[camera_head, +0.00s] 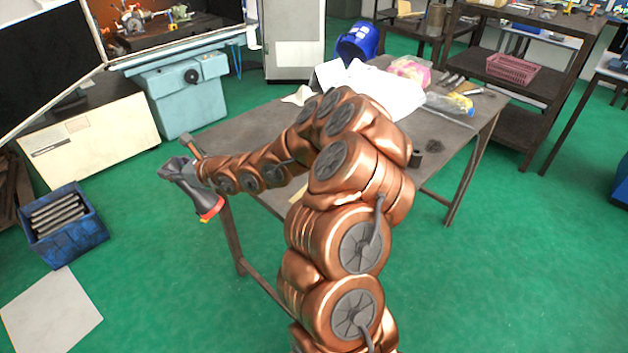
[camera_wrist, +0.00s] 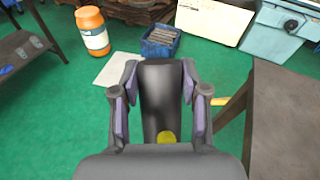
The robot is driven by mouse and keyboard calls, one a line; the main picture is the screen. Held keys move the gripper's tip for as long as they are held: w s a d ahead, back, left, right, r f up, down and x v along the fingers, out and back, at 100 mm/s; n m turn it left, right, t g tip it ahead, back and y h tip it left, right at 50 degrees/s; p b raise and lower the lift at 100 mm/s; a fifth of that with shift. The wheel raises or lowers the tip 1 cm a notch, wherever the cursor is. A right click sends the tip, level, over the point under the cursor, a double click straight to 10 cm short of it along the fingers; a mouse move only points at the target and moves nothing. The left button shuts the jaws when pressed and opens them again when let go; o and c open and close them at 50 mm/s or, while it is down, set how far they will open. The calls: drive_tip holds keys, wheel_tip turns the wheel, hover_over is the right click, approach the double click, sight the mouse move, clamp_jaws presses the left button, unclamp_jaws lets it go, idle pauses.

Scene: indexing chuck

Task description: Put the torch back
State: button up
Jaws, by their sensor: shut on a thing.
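My gripper (camera_wrist: 163,98) is shut on a dark grey cylinder, which I take to be the torch (camera_wrist: 160,85). Its long body lies between the two fingers with their purple pads. A yellow spot shows near the cylinder's near end. In the head view my gripper (camera_head: 184,178) is at the left, in the air beyond the left edge of the work table. A dark shape with a red and yellow tip shows there, but I cannot tell where gripper ends and torch begins.
The grey work table (camera_head: 245,118) bears papers, bags and tools. A blue crate (camera_head: 65,240) of metal bars stands on the green floor at left, near a pale flat sheet (camera_head: 50,315). An orange-and-white container (camera_wrist: 92,30) shows in the wrist view. My arm hides part of the table.

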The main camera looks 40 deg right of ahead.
drive_tip(key=s+d+r+m+g+h+b, duration=0.2)
drive_tip(key=s+d+g+h, duration=0.25)
drive_tip(key=d, duration=0.55)
drive_tip(key=s+d+f+m+g+h+b, duration=0.1)
drive_tip(key=s+d+b, duration=0.1)
drive_tip(key=s+d, duration=0.3)
drive_tip(key=s+d+f+m+g+h+b, duration=0.1)
drive_tip(key=s+d+f+g+b, duration=0.1)
drive_tip(key=s+d, duration=0.3)
drive_tip(key=s+d+f+m+g+h+b, duration=0.1)
drive_tip(key=s+d, duration=0.4)
drive_tip(key=s, duration=0.6)
drive_tip(key=shift+s+f+g+b, duration=0.15)
drive_tip(key=shift+s+g+b, duration=0.2)
drive_tip(key=shift+g, duration=0.4)
drive_tip(key=shift+d, duration=0.15)
drive_tip(key=w+d+p, duration=0.1)
drive_tip(key=w+d, duration=0.1)
drive_tip(key=w, duration=0.2)
drive_tip(key=w+d+f+p, duration=0.1)
drive_tip(key=w+d+p, duration=0.1)
drive_tip(key=w, duration=0.3)
drive_tip(key=w+d+p, duration=0.2)
drive_tip(key=w, duration=0.2)
drive_tip(key=shift+w+d+f, duration=0.3)
drive_tip(key=shift+w, duration=0.05)
drive_tip(key=shift+w, duration=0.1)
